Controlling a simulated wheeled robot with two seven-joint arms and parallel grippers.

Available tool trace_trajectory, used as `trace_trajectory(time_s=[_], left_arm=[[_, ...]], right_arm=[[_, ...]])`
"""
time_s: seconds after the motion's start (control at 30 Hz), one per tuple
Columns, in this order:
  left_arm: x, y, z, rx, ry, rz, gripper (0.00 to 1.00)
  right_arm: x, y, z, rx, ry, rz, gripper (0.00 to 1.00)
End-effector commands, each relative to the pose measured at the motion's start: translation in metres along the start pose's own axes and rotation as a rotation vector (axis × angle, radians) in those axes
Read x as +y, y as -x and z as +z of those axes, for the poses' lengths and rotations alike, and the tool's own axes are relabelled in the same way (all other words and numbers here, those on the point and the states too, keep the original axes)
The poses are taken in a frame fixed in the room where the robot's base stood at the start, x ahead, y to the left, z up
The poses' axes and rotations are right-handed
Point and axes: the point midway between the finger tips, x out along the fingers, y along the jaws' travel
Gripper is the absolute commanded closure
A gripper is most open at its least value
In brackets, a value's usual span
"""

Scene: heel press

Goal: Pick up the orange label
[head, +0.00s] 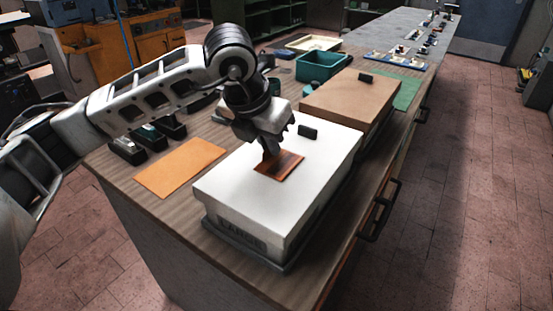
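My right gripper is not in view.
A flat orange sheet (180,167) lies on the bench left of the white box. Dark bins (128,151) stand behind it. A brown box (348,100), a teal bin (322,66) and a green mat (408,93) are farther back. Handles (378,215) stick out along the bench's right side.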

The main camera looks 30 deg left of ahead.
Motion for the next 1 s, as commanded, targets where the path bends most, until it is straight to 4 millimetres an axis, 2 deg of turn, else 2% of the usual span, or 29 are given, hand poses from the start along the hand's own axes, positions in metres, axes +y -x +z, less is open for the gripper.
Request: trace_trajectory(time_s=[0.3, 0.47, 0.57, 0.77, 0.83, 1.0], left_arm=[[0.0, 0.002, 0.001, -0.001, 0.0, 0.0, 1.0], [-0.001, 0.012, 0.006, -0.004, 0.0, -0.001, 1.0], [-0.002, 0.028, 0.013, -0.008, -0.001, -0.001, 1.0], [-0.024, 0.083, 0.0, -0.01, -0.007, -0.001, 1.0], [-0.031, 0.103, -0.005, -0.01, -0.007, 0.0, 1.0], [-0.054, 0.132, -0.033, -0.008, -0.008, 0.001, 1.0]], right_arm=[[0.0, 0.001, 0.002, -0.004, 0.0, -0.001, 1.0], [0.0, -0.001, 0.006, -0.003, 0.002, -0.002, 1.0], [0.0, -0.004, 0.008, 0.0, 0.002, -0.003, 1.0], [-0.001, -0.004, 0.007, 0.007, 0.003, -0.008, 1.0], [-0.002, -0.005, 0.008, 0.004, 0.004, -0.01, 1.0], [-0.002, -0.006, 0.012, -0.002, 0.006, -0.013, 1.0]])
